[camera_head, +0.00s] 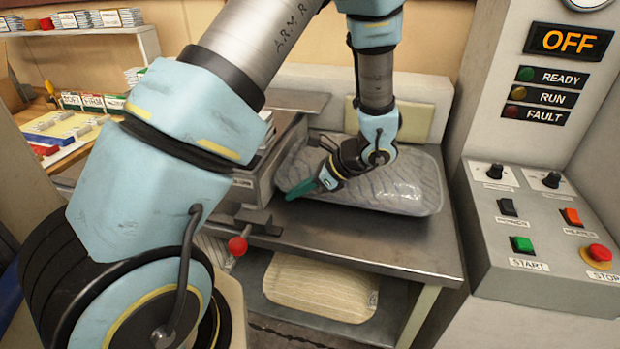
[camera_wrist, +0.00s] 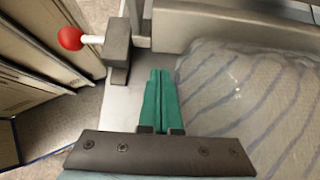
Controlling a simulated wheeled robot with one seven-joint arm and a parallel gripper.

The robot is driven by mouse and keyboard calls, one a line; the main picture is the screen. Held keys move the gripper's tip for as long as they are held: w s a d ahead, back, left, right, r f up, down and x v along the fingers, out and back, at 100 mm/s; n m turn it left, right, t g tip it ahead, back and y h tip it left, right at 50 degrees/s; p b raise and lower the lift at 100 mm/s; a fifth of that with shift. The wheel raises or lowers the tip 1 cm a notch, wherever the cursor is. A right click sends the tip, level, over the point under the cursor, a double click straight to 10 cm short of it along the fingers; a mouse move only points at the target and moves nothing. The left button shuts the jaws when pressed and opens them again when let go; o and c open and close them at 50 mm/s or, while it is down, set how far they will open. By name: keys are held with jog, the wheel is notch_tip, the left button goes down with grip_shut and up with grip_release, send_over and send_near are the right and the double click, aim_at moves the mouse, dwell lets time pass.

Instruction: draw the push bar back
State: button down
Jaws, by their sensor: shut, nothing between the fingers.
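A grey metal bar (camera_wrist: 235,32) runs across the end of the striped pillow (camera_wrist: 265,105) in the wrist view; it looks like the push bar. In the head view the clear-wrapped pillow (camera_head: 400,190) lies on the metal bench, against the grey housing (camera_head: 262,160). My gripper (camera_head: 290,196) has green fingers and is shut and empty. Its fingertips (camera_wrist: 160,72) are over the bench beside the pillow's edge, apart from the bar. A dark block (camera_wrist: 119,48) with a red-knobbed lever (camera_wrist: 71,38) stands left of the fingers.
The red knob (camera_head: 237,246) hangs at the bench's front left. The metal bench (camera_head: 385,245) is bare in front of the pillow. Another pillow (camera_head: 320,288) lies on the shelf below. A control panel (camera_head: 545,215) stands at right; its display (camera_head: 568,41) reads OFF.

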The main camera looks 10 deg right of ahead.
aim_at(263, 184)
jog(key=shift+w+a+f+p, duration=0.2)
jog(key=shift+w+a+p, duration=0.15)
jog(key=shift+a, duration=0.45)
jog(key=shift+w+a+f+p, duration=0.25)
jog(key=shift+w+a, duration=0.25)
jog(key=shift+a, duration=0.25)
jog(key=shift+w+a+f+p, duration=0.15)
jog(key=shift+w+a+p, duration=0.2)
jog(key=shift+a, duration=0.45)
jog(key=shift+w, duration=0.1)
jog(key=a, duration=0.1)
jog(key=w+a+b, duration=0.1)
jog(key=a, duration=0.1)
jog(key=w+a, duration=0.1)
jog(key=shift+w+a, duration=0.15)
